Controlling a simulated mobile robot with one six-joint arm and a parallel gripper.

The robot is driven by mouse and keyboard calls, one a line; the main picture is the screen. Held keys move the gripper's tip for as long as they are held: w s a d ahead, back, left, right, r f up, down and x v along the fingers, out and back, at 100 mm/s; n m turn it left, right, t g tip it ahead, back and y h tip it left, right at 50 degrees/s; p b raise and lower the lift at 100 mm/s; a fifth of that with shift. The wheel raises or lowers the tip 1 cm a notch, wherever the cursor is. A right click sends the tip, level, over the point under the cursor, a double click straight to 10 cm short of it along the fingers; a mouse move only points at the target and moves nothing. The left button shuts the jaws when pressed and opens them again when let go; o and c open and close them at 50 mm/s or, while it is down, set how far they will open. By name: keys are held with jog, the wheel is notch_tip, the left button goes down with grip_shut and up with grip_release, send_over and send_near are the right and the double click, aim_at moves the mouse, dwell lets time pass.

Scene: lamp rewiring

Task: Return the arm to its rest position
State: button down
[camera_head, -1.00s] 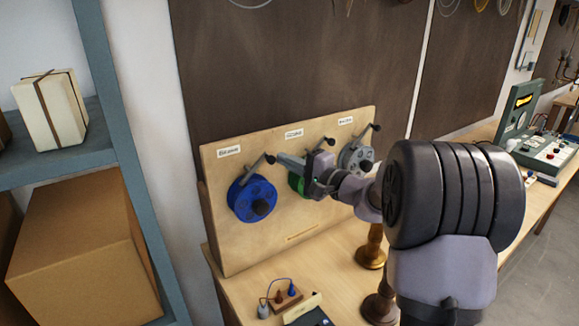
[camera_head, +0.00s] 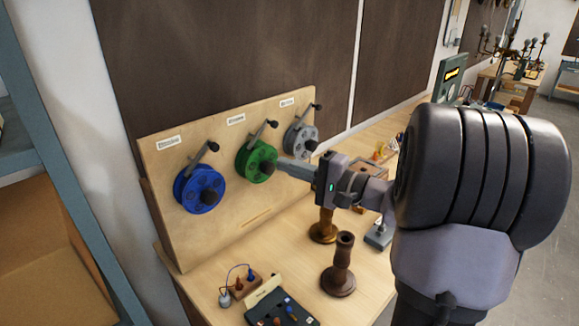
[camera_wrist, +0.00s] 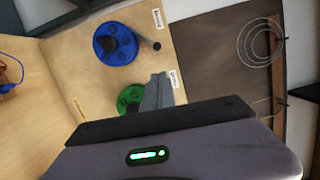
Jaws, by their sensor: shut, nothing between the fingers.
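My gripper (camera_head: 292,168) is at the middle of the head view, with its shut, empty fingers pointing left toward the green reel (camera_head: 256,161) on the upright wooden board (camera_head: 228,212). In this view the fingertips overlap or lie close to the green reel's right edge; I cannot tell whether they touch. In the wrist view the shut fingers (camera_wrist: 158,92) show beside the partly hidden green reel (camera_wrist: 129,97). My arm extends to the right, its large dark joint filling the right side of the head view.
A blue reel (camera_head: 199,189) and a grey reel (camera_head: 300,141) flank the green one. On the bench stand a dark turned lamp base (camera_head: 339,268), a brass base (camera_head: 323,228), a small terminal block (camera_head: 243,284) and a dark meter (camera_head: 281,308). Blue shelving (camera_head: 62,180) stands at left.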

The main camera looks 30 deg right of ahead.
jog(key=shift+s, duration=0.15)
jog(key=s+a+f+n+g+b, duration=0.1)
jog(key=s+a+f+n+g, duration=0.2)
jog(key=a, duration=0.5)
jog(key=s+a+f+n+g+b, duration=0.1)
jog(key=s+a+f+g+b, duration=0.15)
jog(key=s+a+g, duration=0.4)
jog(key=s+a+f+n+g+b, duration=0.15)
jog(key=a+f, duration=0.25)
jog(key=a, duration=0.6)
jog(key=s+d+f+n+h+b, duration=0.1)
jog(key=s+f+n+h, duration=0.3)
jog(key=s, duration=0.7)
jog(key=shift+f+h+b, duration=0.7)
jog(key=shift+h, duration=0.1)
